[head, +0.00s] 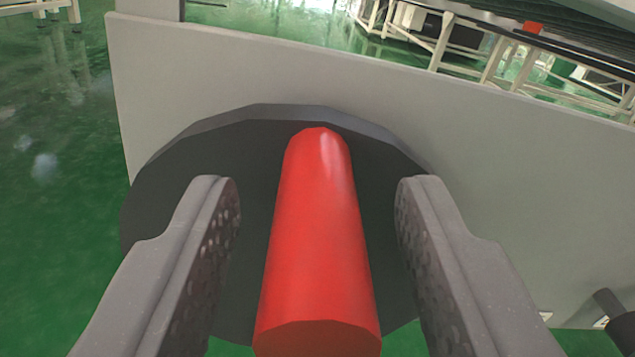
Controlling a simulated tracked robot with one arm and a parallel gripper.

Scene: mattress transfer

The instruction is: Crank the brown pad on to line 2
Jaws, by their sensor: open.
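A red cylindrical crank handle (318,235) sticks out from a dark grey round disc (165,200) toward the camera. The disc sits against a light grey panel (260,70). My gripper (318,205) is open, with one finger on each side of the red handle. A gap shows between the handle and each finger, so neither appears to touch it. The brown pad and line 2 are not in view.
White frames with dark rollers or slats (520,40) stand behind the panel at the upper right. A dark rod end (612,308) juts in at the lower right. Green shiny floor (50,200) is clear on the left.

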